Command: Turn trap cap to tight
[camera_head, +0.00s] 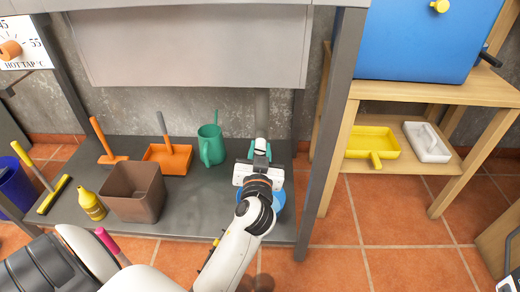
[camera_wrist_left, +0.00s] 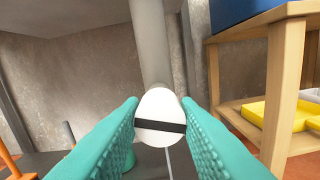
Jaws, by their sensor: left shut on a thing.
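The trap cap (camera_wrist_left: 157,108) is a white rounded piece with a black stripe across its face, at the lower end of a grey vertical pipe (camera_wrist_left: 151,40). In the left wrist view the teal fingers of my left gripper (camera_wrist_left: 160,101) sit on either side of the cap and are shut on it. The stripe lies nearly level, tilted slightly. In the head view my left gripper (camera_head: 261,150) is under the sink cabinet (camera_head: 190,45), below the pipe (camera_head: 262,108), and largely hides the cap. My right gripper is not in view.
A low grey shelf holds a green watering can (camera_head: 211,145), orange dustpan (camera_head: 167,158), brown bin (camera_head: 132,192) and yellow bottle (camera_head: 89,204). A blue round vessel (camera_head: 278,202) is beneath my gripper. A cabinet post (camera_head: 327,130) and wooden shelf (camera_head: 415,160) stand right.

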